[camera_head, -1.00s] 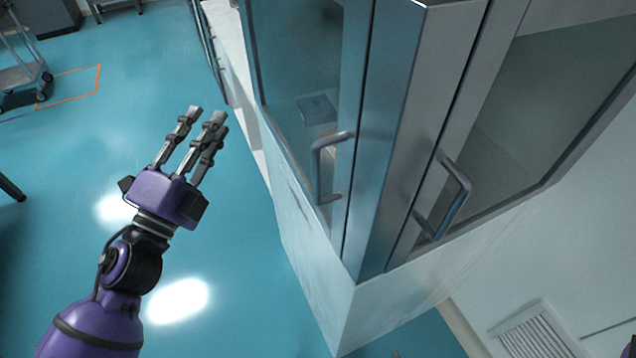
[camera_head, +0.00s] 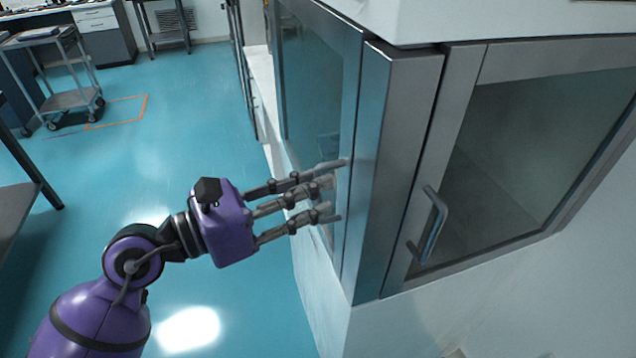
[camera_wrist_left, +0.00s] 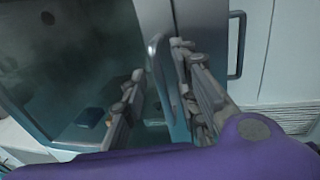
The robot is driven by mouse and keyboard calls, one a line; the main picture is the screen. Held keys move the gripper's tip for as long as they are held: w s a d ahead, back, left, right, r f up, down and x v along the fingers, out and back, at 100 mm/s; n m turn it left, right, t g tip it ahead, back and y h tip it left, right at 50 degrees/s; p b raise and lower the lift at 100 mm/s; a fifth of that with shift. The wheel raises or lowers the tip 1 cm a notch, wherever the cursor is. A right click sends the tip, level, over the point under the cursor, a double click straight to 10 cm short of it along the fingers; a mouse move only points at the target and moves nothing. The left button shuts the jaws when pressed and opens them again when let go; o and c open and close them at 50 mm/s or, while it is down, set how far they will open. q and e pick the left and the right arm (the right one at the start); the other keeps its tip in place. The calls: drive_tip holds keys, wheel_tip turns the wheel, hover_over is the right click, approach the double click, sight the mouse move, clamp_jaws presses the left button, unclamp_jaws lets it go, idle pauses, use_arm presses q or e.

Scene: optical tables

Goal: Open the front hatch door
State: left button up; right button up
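The cabinet's left-hand glass door (camera_head: 318,85) looks shut in its metal frame. Its bar handle (camera_wrist_left: 158,62) shows in the left wrist view between my fingers; in the head view the fingers mostly hide it. My left gripper (camera_head: 335,190) is open around this handle, with one finger (camera_wrist_left: 124,112) on one side and two fingers (camera_wrist_left: 192,78) on the other. I cannot tell whether any finger touches it. The right-hand glass door (camera_head: 530,150), around the corner, also looks shut, with a free bar handle (camera_head: 432,225). My right gripper is not in view.
A metal corner post (camera_head: 392,170) stands between the two doors. A white ledge (camera_head: 480,20) overhangs at the top. Open blue floor (camera_head: 190,110) lies left of the cabinet. A trolley (camera_head: 62,75) and a dark table edge (camera_head: 25,175) are further left.

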use_arm(q)
drive_tip(key=shift+x, duration=1.1)
clamp_jaws()
drive_tip(key=shift+a, duration=0.1)
